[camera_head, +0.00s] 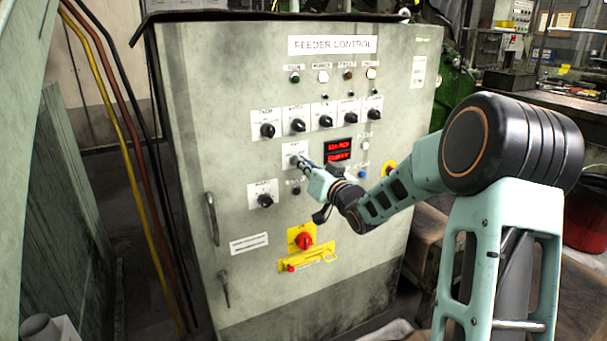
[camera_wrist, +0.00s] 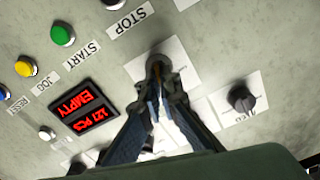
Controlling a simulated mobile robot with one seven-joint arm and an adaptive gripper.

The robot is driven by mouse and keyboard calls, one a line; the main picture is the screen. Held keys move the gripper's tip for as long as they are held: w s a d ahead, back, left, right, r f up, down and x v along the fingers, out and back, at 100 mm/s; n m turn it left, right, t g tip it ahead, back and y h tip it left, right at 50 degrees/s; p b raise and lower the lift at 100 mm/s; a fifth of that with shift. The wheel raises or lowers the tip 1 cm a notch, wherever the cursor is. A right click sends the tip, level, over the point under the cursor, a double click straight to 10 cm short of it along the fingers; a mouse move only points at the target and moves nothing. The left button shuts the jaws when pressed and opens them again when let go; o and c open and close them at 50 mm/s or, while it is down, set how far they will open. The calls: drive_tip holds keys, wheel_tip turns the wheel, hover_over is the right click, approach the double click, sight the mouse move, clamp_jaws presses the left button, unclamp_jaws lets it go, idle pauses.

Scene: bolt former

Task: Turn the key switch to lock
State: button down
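The key switch (camera_wrist: 160,62) sits on a white label plate on the front of the grey "FEEDER CONTROL" cabinet (camera_head: 185,130). In the head view its plate (camera_head: 292,148) is left of the red display, and my gripper partly covers the switch. My gripper (camera_head: 301,161) reaches in from the right and touches the switch area. The lock marking and the key's exact angle cannot be read.
A row of black selector knobs (camera_head: 325,121) is above. The red display (camera_head: 338,150) is to the right, and a black knob (camera_head: 265,200) is lower left. A red rotary switch (camera_head: 304,241) on yellow is below. In the wrist view a black knob (camera_wrist: 241,99) is close by.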

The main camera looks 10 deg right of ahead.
drive_tip(key=shift+s+a+f+n+b, duration=0.1)
drive_tip(key=shift+a+n+b, duration=0.05)
drive_tip(key=shift+n+b, duration=2.8)
drive_tip(key=shift+a+f+n+b, duration=0.1)
drive_tip(key=shift+a+n+b, duration=0.05)
drive_tip(key=shift+n+b, duration=2.75)
drive_tip(key=shift+r+n, duration=0.1)
drive_tip(key=shift+n, duration=0.25)
drive_tip(key=c, duration=2.2)
unclamp_jaws()
drive_tip(key=v, duration=1.2)
